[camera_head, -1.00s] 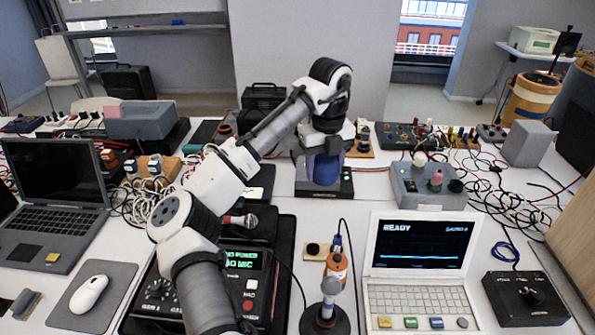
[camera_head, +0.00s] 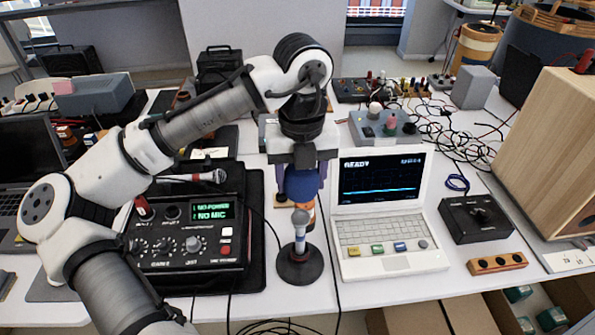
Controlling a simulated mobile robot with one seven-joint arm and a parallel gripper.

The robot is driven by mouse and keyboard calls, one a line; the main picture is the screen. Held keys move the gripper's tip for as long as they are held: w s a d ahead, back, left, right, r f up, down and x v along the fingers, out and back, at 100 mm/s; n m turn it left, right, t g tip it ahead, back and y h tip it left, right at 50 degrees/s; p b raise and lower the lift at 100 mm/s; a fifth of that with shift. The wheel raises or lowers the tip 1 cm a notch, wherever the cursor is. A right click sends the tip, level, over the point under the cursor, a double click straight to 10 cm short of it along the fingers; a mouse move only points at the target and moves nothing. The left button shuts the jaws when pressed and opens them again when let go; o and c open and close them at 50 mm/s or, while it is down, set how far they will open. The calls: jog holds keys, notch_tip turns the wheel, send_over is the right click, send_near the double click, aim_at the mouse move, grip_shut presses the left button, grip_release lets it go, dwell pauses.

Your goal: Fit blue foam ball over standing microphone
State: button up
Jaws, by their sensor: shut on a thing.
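My gripper (camera_head: 302,188) points down, its two fingers shut on the sides of the blue foam ball (camera_head: 302,183). I cannot tell from this view how well the two line up in depth. The underside of the ball is hidden.
A black mixer (camera_head: 190,240) with a green display stands left of the microphone, with another microphone (camera_head: 205,178) lying behind its panel. A white laptop (camera_head: 383,215) is close on the right. An orange object is partly hidden behind the standing microphone. Cables run near the base.

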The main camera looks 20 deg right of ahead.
aim_at(300, 211)
jog(key=shift+f+b, duration=3.05)
jog(key=shift+b, duration=0.1)
jog(key=shift+f, duration=1.35)
jog(key=shift+f+b, duration=0.35)
jog(key=shift+f, duration=0.2)
jog(key=o, duration=1)
jog(key=shift+o, duration=0.2)
